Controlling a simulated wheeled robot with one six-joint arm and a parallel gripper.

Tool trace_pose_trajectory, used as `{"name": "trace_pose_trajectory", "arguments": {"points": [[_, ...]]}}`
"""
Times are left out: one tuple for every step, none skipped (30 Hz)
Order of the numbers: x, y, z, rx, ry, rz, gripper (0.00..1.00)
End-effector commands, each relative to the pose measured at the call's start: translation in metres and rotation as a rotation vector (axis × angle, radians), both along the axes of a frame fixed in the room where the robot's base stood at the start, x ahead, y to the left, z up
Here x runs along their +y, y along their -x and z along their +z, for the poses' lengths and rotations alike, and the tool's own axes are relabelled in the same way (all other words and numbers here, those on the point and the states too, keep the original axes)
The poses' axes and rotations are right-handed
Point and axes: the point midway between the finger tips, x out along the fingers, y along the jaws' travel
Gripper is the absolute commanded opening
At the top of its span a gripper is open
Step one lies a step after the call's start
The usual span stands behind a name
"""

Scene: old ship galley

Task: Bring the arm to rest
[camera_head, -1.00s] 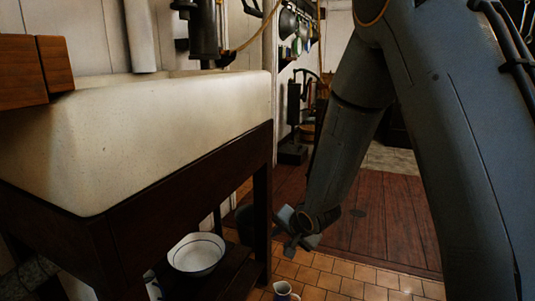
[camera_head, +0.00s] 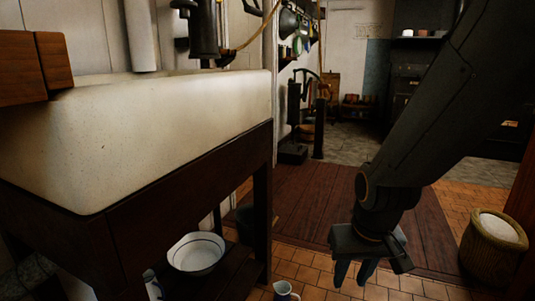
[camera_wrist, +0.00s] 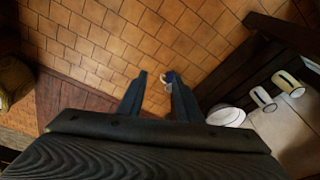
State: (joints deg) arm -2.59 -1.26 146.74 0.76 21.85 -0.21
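My gripper (camera_head: 354,274) hangs below my arm on the right of the head view, its fingers pointing down over the tiled floor. My arm crosses the upper right of the head view.
A white sink (camera_head: 150,130) on a dark wooden stand fills the left. A white bowl (camera_head: 196,253) sits on the stand's lower shelf. A small jug (camera_head: 285,291) stands on the tiles. A sack-like basket (camera_head: 488,258) is at right. Wooden floor boards (camera_head: 300,210) lie clear behind.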

Motion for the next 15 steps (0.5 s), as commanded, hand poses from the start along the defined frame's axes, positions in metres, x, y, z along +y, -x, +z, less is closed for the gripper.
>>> {"name": "trace_pose_trajectory", "arguments": {"points": [[0.009, 0.001, 0.000, 0.003, -0.003, 0.019, 0.32], [0.014, 0.002, 0.000, 0.005, -0.004, 0.030, 0.32], [0.020, 0.004, 0.001, 0.008, -0.006, 0.044, 0.32], [0.025, 0.006, 0.002, 0.011, -0.009, 0.055, 0.32], [0.031, 0.007, 0.002, 0.014, -0.010, 0.066, 0.32], [0.038, 0.010, 0.003, 0.017, -0.013, 0.082, 0.32], [0.043, 0.012, 0.004, 0.022, -0.015, 0.095, 0.32], [0.049, 0.014, 0.004, 0.025, -0.017, 0.108, 0.32], [0.057, 0.017, 0.006, 0.029, -0.021, 0.126, 0.32], [0.064, 0.020, 0.006, 0.034, -0.023, 0.141, 0.32], [0.071, 0.024, 0.007, 0.038, -0.026, 0.158, 0.32], [0.080, 0.029, 0.008, 0.044, -0.029, 0.182, 0.32], [0.088, 0.033, 0.009, 0.049, -0.033, 0.203, 0.32], [0.097, 0.038, 0.010, 0.056, -0.036, 0.225, 0.32], [0.108, 0.046, 0.011, 0.063, -0.041, 0.255, 0.32]]}}
